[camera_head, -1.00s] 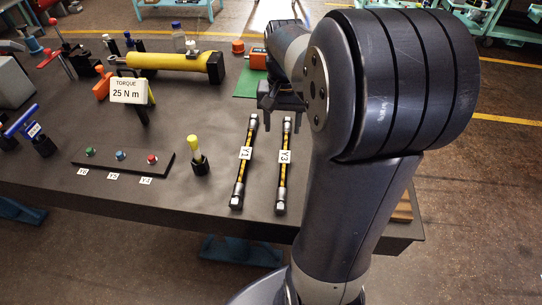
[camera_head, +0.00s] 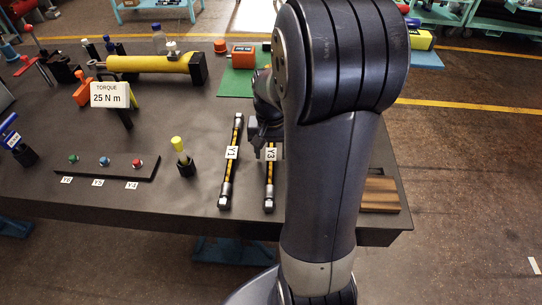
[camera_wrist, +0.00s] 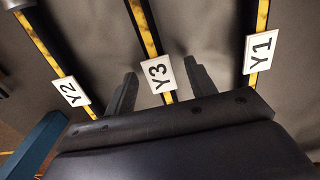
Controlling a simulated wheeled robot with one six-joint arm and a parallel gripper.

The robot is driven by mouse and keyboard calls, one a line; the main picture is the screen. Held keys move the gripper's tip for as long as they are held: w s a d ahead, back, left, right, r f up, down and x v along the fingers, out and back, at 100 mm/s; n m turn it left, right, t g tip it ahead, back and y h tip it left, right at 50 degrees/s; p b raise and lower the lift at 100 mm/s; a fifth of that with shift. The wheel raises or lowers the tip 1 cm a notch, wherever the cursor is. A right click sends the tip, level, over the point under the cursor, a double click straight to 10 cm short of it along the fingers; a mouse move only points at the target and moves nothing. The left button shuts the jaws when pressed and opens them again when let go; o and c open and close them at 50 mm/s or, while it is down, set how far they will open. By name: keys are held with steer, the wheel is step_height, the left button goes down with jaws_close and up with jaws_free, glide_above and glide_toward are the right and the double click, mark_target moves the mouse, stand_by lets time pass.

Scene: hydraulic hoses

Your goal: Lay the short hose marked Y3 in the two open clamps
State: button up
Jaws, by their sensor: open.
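The hose marked Y3 (camera_head: 269,188) lies on the dark table beside the hose marked Y1 (camera_head: 228,178), its white label near mid-length. My gripper (camera_head: 264,142) is at the Y3 label, partly hidden by my arm. In the wrist view my gripper (camera_wrist: 160,68) is open, with one finger on each side of the Y3 hose (camera_wrist: 141,22) at its label; no grip is closed on it. A red-handled fixture (camera_head: 38,64) and a blue-handled one (camera_head: 10,138) stand at the left. I cannot tell whether these are the two open clamps.
The Y2 hose (camera_wrist: 40,42) and Y1 hose (camera_wrist: 262,22) flank Y3 in the wrist view. A yellow cylinder (camera_head: 150,64), a torque sign (camera_head: 109,95), a button strip (camera_head: 105,167) and a yellow-topped tool in a holder (camera_head: 184,160) stand left of the hoses.

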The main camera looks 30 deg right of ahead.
mark_target(271, 154)
steer(key=shift+c, duration=0.2)
jaws_close()
stand_by(0.3)
step_height(271, 154, up, 10)
steer(key=shift+p, duration=0.3)
steer(key=shift+r, duration=0.1)
stand_by(0.3)
stand_by(0.4)
